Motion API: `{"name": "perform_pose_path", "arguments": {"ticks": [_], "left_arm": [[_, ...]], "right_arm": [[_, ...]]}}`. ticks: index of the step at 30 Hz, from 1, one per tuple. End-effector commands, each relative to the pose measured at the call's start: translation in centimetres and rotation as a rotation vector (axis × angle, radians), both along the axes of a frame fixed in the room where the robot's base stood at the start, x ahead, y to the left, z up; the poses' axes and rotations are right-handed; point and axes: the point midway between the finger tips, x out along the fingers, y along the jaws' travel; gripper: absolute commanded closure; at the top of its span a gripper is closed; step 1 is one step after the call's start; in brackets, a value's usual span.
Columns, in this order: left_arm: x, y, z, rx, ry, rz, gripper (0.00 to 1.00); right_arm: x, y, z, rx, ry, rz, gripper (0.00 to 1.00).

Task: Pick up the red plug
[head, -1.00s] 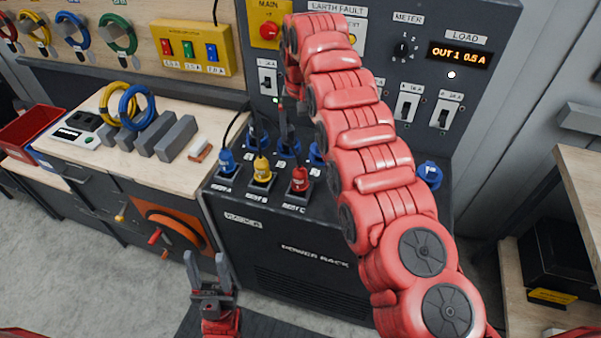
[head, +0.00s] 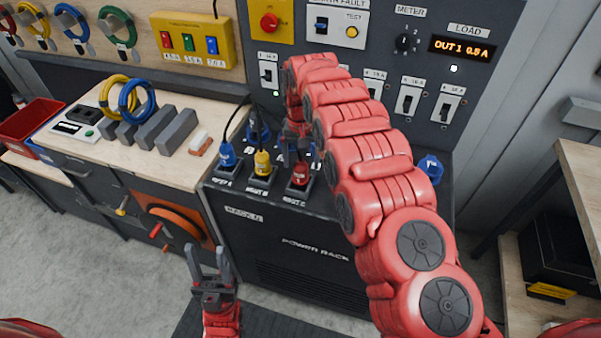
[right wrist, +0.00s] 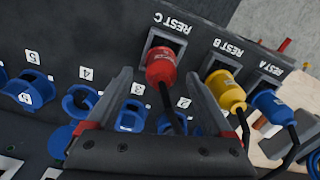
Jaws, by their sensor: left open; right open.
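The red plug (head: 299,175) sits in the REST C holder on top of the power rack. It also shows in the right wrist view (right wrist: 161,67), with its dark cable running down between my fingers. My right gripper (right wrist: 160,90) is open, with one finger on each side of the red plug in that picture. I cannot tell whether the fingers touch it. In the head view my right gripper (head: 297,145) is just above the plug and partly hidden by my arm. My left gripper (head: 209,265) is open and empty, in front of the rack.
The yellow plug (head: 262,164) in REST B and the blue plug (head: 227,157) in REST A stand close to the left. Several numbered blue sockets (right wrist: 78,100) lie behind. The panel with switches (head: 408,98) rises at the back. A wooden bench (head: 180,170) is left.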

Motion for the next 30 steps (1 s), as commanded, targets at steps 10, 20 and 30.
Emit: {"name": "perform_pose_path", "arguments": {"ticks": [10,20,30], "left_arm": [[0.0,0.0,1.9,0.000,0.000,0.000,0.50],[0.0,0.0,1.2,0.000,0.000,0.000,0.50],[0.0,0.0,1.2,0.000,0.000,0.000,0.50]], "right_arm": [[0.2,0.2,-2.5,-0.002,0.003,0.001,0.14],[0.3,0.3,-5.4,-0.001,0.002,0.002,0.14],[0.3,0.3,-5.4,-0.001,0.002,0.001,0.23]]}}
